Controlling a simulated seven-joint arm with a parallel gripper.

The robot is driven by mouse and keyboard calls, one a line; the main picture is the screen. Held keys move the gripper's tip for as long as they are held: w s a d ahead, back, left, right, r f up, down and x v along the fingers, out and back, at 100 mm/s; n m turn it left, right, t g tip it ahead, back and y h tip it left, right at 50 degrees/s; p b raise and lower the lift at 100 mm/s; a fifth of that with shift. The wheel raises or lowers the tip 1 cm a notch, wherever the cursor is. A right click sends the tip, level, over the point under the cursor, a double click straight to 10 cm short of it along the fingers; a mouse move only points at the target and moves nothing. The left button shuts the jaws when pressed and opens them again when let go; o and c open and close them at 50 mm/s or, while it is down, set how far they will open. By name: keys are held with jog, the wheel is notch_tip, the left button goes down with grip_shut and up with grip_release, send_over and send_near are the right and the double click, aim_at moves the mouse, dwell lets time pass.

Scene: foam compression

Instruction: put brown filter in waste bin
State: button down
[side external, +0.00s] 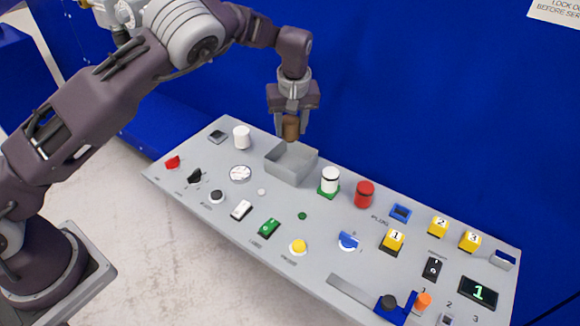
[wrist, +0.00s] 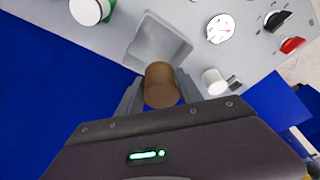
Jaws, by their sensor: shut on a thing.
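The brown filter (side external: 291,127) is a small brown cylinder. My gripper (side external: 291,118) is shut on it and holds it above the back edge of the grey open box (side external: 292,164) on the panel, which looks like the waste bin. In the wrist view the filter (wrist: 161,86) sits between the fingers of my gripper (wrist: 161,92). The box (wrist: 157,40) lies just beyond it there, and its visible floor looks empty. Part of the box is hidden behind the filter in the wrist view.
The grey panel (side external: 225,225) carries many controls. A white cylinder (side external: 242,137) stands left of the box. A white cylinder on a green base (side external: 329,180) and a red cylinder (side external: 365,194) stand to its right. A blue wall (side external: 430,100) rises behind.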

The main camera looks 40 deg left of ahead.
notch_tip(320, 180, down, 10)
jog(key=shift+d+r, duration=0.1)
jog(key=shift+d, duration=0.05)
jog(key=c, duration=0.8)
grip_release()
jog(key=shift+o, duration=0.2)
